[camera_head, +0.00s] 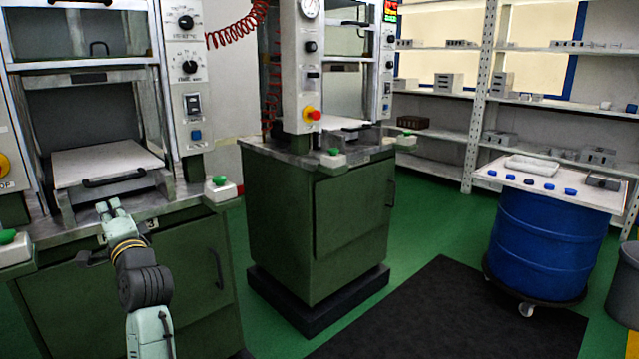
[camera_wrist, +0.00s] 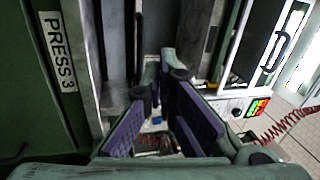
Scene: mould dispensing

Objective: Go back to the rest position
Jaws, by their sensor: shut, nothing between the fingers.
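My gripper (camera_head: 108,206) shows small in the head view, at the front of the left press (camera_head: 60,222), below its white plate (camera_head: 105,161). In the wrist view my gripper (camera_wrist: 163,88) shows its two fingers with purple inner pads; it is shut and empty. The fingers point toward a press, with a "PRESS 3" label (camera_wrist: 57,50) at the left. In the head view I cannot tell whether the fingers touch the press.
A second green press (camera_head: 320,230) stands in the middle. A blue drum (camera_head: 545,245) on casters carries a board (camera_head: 500,177) with several blue pieces. Shelves (camera_head: 440,135) line the back. The floor before the drum, with a black mat (camera_head: 440,315), is clear.

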